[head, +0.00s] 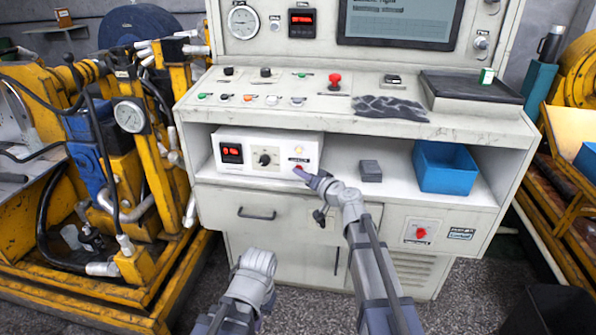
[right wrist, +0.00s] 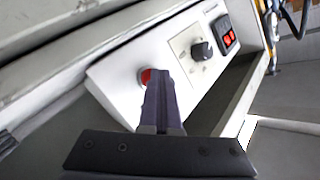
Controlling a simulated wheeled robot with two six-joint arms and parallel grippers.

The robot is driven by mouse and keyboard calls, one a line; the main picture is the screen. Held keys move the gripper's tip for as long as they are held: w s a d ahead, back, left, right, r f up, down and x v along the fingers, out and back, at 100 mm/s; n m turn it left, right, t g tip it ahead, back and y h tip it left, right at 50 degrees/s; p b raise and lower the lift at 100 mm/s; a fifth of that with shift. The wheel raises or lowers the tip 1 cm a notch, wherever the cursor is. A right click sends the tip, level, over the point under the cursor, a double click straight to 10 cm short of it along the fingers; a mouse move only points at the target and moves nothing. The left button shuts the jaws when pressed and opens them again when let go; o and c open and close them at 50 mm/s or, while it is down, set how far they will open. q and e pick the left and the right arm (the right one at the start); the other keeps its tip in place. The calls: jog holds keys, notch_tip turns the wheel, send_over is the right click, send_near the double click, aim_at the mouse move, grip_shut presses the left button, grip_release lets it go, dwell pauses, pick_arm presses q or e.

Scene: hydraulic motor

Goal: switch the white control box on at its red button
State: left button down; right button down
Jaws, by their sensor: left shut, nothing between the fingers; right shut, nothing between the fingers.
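The white control box (head: 283,142) stands on the shelf under the console top. Its front has a lit red display (head: 232,152), a black knob (head: 265,159), a pale yellowish lamp (head: 299,149) and a red button (head: 298,167) at the lower right. My right gripper (head: 306,174) is shut and empty, its tip at the button. In the right wrist view the closed fingers (right wrist: 158,88) partly cover the red button (right wrist: 146,76); I cannot tell whether they press it. My left arm's end (head: 250,280) is low in front of the cabinet, its fingers hard to make out.
A small grey block (head: 371,171) and a blue bin (head: 443,168) stand on the shelf right of the box. The console top (head: 300,118) overhangs the shelf. A drawer (head: 270,210) lies below. Yellow machinery (head: 130,270) stands close on the left.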

dwell(0.3)
jog(key=shift+s, duration=0.35)
jog(key=shift+a, duration=0.1)
jog(key=s, duration=0.2)
jog(key=s+a, duration=0.1)
jog(key=s, duration=0.2)
jog(key=shift+s+a, duration=0.25)
jog(key=shift+s, duration=0.15)
pick_arm(q)
jog(key=c, duration=1.6)
grip_release()
